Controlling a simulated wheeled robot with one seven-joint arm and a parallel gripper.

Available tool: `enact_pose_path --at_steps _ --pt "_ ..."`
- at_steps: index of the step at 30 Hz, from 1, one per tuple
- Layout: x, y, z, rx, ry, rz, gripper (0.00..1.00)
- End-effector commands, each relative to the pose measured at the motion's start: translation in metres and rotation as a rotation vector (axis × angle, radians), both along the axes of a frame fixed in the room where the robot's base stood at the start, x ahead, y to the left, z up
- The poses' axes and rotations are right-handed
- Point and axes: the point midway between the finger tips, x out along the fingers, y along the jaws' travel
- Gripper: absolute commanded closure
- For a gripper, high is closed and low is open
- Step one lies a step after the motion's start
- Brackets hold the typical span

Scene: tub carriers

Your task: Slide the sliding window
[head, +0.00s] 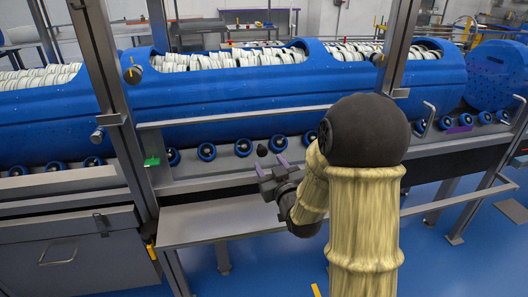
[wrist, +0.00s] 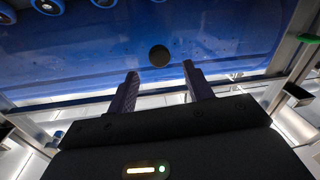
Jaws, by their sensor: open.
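The sliding window seems to be a clear pane, hard to make out, in the metal frame in front of the blue tubs. A grey horizontal bar (head: 235,115) crosses between the frame's posts. A small dark round knob (head: 262,150) shows just beyond my gripper (head: 271,164); I cannot tell for sure that it belongs to the window. In the wrist view the knob (wrist: 159,55) lies ahead of and between the purple fingertips (wrist: 160,70), apart from them. My gripper is open with nothing between its fingers.
A left post (head: 108,80) and a right post (head: 398,45) flank the opening. Behind stands a long blue tub (head: 215,100) full of white discs. A grey ledge (head: 205,222) lies below my gripper. A grey cabinet (head: 70,250) stands at the left.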

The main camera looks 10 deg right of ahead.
Motion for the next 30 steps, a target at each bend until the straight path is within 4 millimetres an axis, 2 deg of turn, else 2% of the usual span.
enact_pose_path --at_steps 3,9,13,20,21,28,29,30 --pt "0.021 0.003 0.0 0.0 -0.002 0.002 0.49" --pt "0.047 0.006 -0.001 -0.001 0.0 0.0 0.49" --pt "0.054 0.007 0.0 0.0 -0.001 0.0 0.49" --pt "0.055 0.007 0.0 0.0 0.0 0.0 0.49" --pt "0.054 0.007 0.0 0.0 0.0 0.0 0.51" --pt "0.054 0.007 0.0 0.0 0.0 0.001 0.96" --pt "0.054 0.007 0.0 0.0 0.0 0.001 1.0" --pt "0.054 0.007 0.0 0.0 0.0 0.001 1.0"
